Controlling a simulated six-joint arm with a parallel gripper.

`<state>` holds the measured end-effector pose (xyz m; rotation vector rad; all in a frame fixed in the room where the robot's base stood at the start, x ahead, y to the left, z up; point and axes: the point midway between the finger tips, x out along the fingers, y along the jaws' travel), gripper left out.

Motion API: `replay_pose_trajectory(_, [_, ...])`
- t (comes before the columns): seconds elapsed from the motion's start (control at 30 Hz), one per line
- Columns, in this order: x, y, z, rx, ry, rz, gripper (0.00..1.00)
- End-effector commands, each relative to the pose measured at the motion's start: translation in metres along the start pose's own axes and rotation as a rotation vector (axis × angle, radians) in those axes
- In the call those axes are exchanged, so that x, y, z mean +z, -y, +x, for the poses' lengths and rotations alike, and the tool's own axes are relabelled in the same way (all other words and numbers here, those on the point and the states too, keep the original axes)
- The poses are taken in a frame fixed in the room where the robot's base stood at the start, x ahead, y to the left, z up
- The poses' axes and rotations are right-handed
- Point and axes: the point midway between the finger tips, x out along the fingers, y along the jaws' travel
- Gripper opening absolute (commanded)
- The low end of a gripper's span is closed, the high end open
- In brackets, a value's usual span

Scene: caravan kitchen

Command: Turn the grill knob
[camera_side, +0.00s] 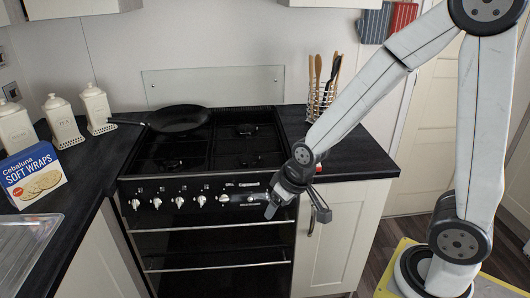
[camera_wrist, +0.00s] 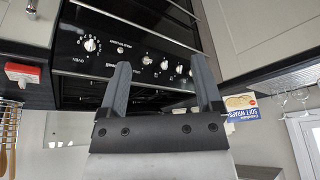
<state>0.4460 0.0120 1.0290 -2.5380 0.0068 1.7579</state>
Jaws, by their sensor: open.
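The black cooker's front panel (camera_side: 170,190) carries a row of white knobs. In the side view the knobs (camera_side: 201,200) show at the left and middle; my gripper hides part of the right end. The wrist view looks upside down and shows one larger knob (camera_wrist: 90,44) and several smaller ones (camera_wrist: 147,60). The panel lettering is too small to tell which is the grill knob. My gripper (camera_side: 296,210) is open and empty in front of the panel's right end. In the wrist view its fingers (camera_wrist: 160,62) stand apart, with knobs seen between them and no contact visible.
A black frying pan (camera_side: 180,119) sits on the hob. A utensil rack (camera_side: 320,98) stands on the right worktop, with a small red-and-white item (camera_wrist: 22,73) near its edge. White canisters (camera_side: 62,122) and a wraps box (camera_side: 33,176) stand left. Oven handles (camera_side: 215,225) cross below the knobs.

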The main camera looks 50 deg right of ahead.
Motion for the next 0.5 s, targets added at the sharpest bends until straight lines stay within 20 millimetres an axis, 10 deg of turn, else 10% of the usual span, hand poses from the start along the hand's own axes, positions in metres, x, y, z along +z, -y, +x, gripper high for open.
replay_pose_trajectory(0.5, [-0.125, 0.025, 0.082, 0.011, -0.385, 0.156, 0.83])
